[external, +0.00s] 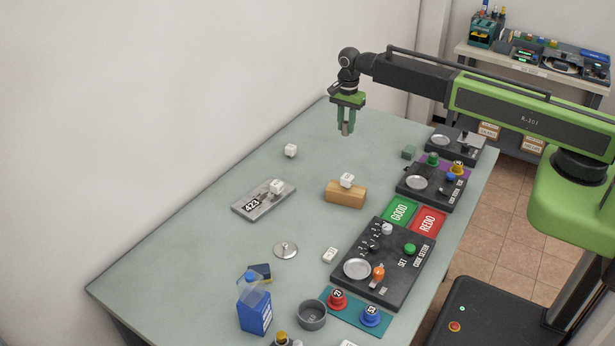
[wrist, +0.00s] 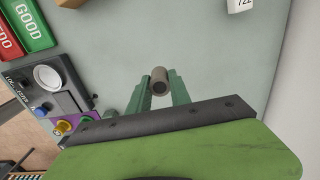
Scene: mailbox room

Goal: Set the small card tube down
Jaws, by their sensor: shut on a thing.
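The small card tube (external: 346,129) is a short grey-brown cylinder held between the fingertips of my gripper (external: 346,122). In the wrist view the tube (wrist: 159,82) shows its round end between the two green fingers of my gripper (wrist: 158,92). My gripper is shut on it and points down over the far part of the grey-green table (external: 225,165). The tube looks held above the table top; the exact gap is hard to tell.
A white cube (external: 290,150) lies to the left, and a wooden block (external: 345,194) with a white cube on it stands nearer. A dark control panel (external: 430,187) and a small green block (external: 408,152) are to the right. The table beneath the gripper looks clear.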

